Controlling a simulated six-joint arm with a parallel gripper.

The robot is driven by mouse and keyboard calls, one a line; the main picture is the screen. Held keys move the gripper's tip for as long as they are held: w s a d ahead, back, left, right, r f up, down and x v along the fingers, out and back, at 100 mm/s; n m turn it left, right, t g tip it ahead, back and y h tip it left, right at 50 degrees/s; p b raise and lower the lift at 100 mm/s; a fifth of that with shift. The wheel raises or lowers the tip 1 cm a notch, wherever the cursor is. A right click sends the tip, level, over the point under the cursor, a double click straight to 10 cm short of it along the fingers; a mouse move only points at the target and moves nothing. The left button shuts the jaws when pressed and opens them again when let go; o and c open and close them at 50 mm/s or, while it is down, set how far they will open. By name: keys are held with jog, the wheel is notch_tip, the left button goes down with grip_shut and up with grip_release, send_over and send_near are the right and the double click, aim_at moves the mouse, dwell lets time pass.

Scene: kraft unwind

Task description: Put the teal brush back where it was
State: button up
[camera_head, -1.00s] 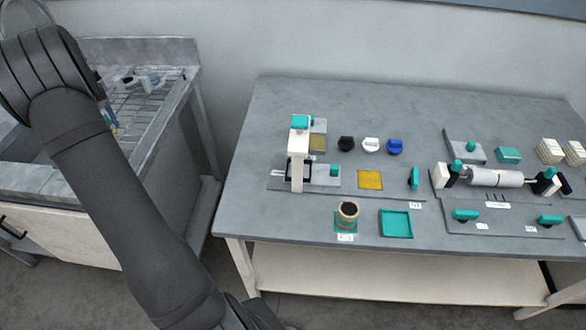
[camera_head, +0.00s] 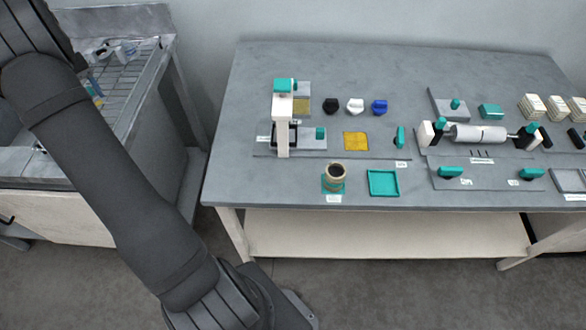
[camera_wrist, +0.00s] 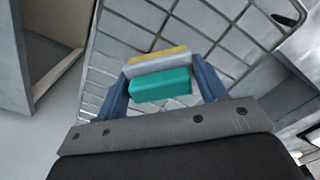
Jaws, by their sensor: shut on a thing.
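The teal brush (camera_wrist: 160,86) is between the two blue fingers of my gripper (camera_wrist: 160,70) in the wrist view. It has a teal block nearest me, a pale grey band and a yellow strip at its far side. My gripper is shut on it, with a finger at each end. Beyond it is a wire rack (camera_wrist: 195,45); I cannot tell whether the brush touches it. In the head view the rack (camera_head: 118,72) lies in the grey sink unit at the left, and my arm hides part of that area.
The sink unit's raised grey rim (camera_head: 150,75) borders the rack. A separate grey table (camera_head: 230,130) to the right holds a teal tray (camera_head: 370,183), a roller (camera_head: 478,134) and several small parts.

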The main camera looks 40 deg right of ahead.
jog(key=s+d+r+m, duration=0.2)
jog(key=s+d, duration=0.3)
jog(key=d, duration=0.4)
jog(key=s+d+r+m, duration=0.1)
jog(key=s+d+r, duration=0.1)
jog(key=s+d, duration=0.55)
jog(key=s+d+r+m, duration=0.3)
jog(key=s+d, duration=1.2)
jog(key=s, duration=0.3)
jog(key=s+d+m, duration=0.2)
jog(key=s, duration=0.9)
jog(key=s+a+f, duration=0.2)
jog(key=s+f, duration=0.4)
jog(key=s, duration=0.2)
jog(key=s+a+f, duration=0.2)
jog(key=s+f, duration=0.5)
jog(key=s, duration=0.1)
send_over(284, 180)
jog(key=shift+m, duration=0.4)
notch_tip(284, 180, down, 6)
jog(key=shift+s+r, duration=0.1)
jog(key=shift+f, duration=2.1)
